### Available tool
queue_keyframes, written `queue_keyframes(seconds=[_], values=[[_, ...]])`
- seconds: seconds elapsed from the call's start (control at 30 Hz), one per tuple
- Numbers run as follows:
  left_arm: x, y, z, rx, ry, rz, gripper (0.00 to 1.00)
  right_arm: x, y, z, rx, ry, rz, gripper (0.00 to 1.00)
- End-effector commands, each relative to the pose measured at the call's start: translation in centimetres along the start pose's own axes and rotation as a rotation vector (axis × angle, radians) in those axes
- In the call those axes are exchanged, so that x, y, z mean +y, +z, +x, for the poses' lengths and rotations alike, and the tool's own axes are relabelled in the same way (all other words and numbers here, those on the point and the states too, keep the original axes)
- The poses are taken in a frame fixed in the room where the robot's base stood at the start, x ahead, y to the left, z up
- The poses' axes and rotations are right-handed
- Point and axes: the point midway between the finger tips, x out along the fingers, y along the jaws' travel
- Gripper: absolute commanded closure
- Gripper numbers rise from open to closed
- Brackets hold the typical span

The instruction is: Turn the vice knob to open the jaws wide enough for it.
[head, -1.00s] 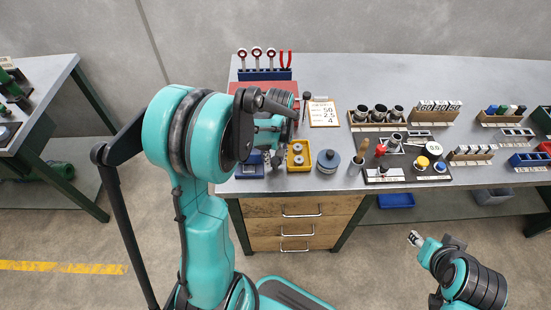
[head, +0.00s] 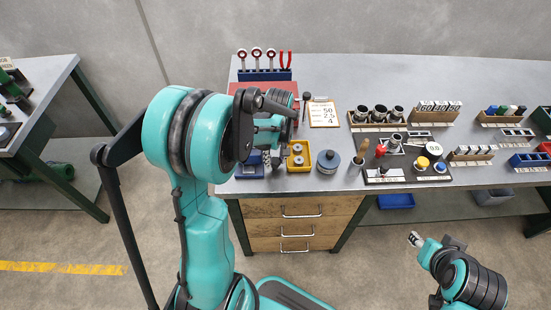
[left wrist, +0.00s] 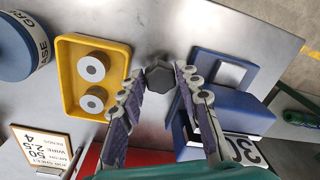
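The vice (left wrist: 240,106) is a blue block at the right of the left wrist view, partly behind my finger. In the head view its blue part (head: 249,170) shows at the bench's front left edge. A dark lobed knob (left wrist: 160,76) lies between the fingertips of my left gripper (left wrist: 158,73). The fingers stand apart on both sides of it; whether they touch it I cannot tell. In the head view my left arm hides most of the vice and knob. My right gripper (head: 416,239) is off the bench's front at the lower right, its fingers too small to read.
A yellow tray (left wrist: 65,78) with two ringed parts sits beside the knob. A blue-grey round tin (head: 328,161) stands right of it. A number card (head: 323,114), a tool rack (head: 265,74) and several holders crowd the bench (head: 400,70).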

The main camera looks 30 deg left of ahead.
Motion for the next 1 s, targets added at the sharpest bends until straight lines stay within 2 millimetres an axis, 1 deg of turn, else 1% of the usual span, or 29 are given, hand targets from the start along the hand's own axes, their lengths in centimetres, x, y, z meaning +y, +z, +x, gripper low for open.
queue_keyframes(seconds=[0.33, 0.43, 0.57, 0.8, 0.9, 1.0], values=[[0.0, 0.0, -0.1, 0.0, 0.0, 0.001, 0.49, 0.0, 0.0, 0.0, 0.0, 0.0, 0.0, 0.6], [0.0, 0.0, -0.6, 0.0, 0.0, 0.001, 0.49, 0.0, 0.0, 0.0, 0.0, 0.0, 0.0, 0.6], [0.0, 0.0, -2.2, 0.0, 0.0, 0.001, 0.49, 0.0, 0.0, 0.0, 0.0, 0.0, 0.0, 0.6], [0.0, 0.0, -6.0, 0.0, 0.0, 0.001, 0.49, 0.0, 0.0, 0.0, 0.0, 0.0, 0.0, 0.6], [0.0, 0.0, -7.1, 0.0, 0.0, 0.001, 0.49, 0.0, 0.0, 0.0, 0.0, 0.0, 0.0, 0.6], [0.0, 0.0, -7.8, 0.0, 0.0, 0.001, 0.49, 0.0, 0.0, 0.0, 0.0, 0.0, 0.0, 0.6]])
